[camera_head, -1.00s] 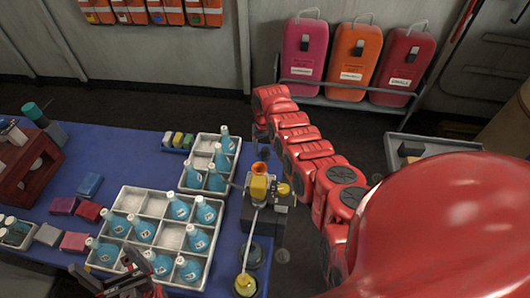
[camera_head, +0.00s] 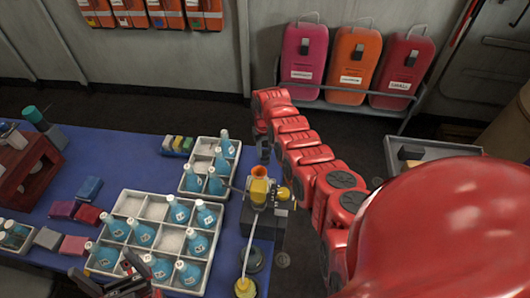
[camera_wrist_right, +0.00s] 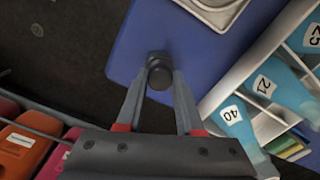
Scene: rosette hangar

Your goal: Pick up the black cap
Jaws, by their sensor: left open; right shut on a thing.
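The black cap (camera_wrist_right: 160,77) is a small dark round piece between my right fingertips in the right wrist view. My right gripper (camera_wrist_right: 158,73) is shut on it, with the blue table top behind. In the head view my right gripper (camera_head: 264,150) shows as a small dark shape at the end of the red arm, beside the orange funnel; the cap is too small to make out there. My left gripper (camera_head: 108,280) is open and empty at the bottom left, in front of the large bottle tray.
A large white tray (camera_head: 125,206) and a smaller one (camera_head: 192,181) hold several blue bottles on the blue table (camera_head: 110,150). A yellow device with an orange funnel (camera_head: 259,171) stands at the table's right edge. Coloured cases (camera_head: 352,60) stand by the wall.

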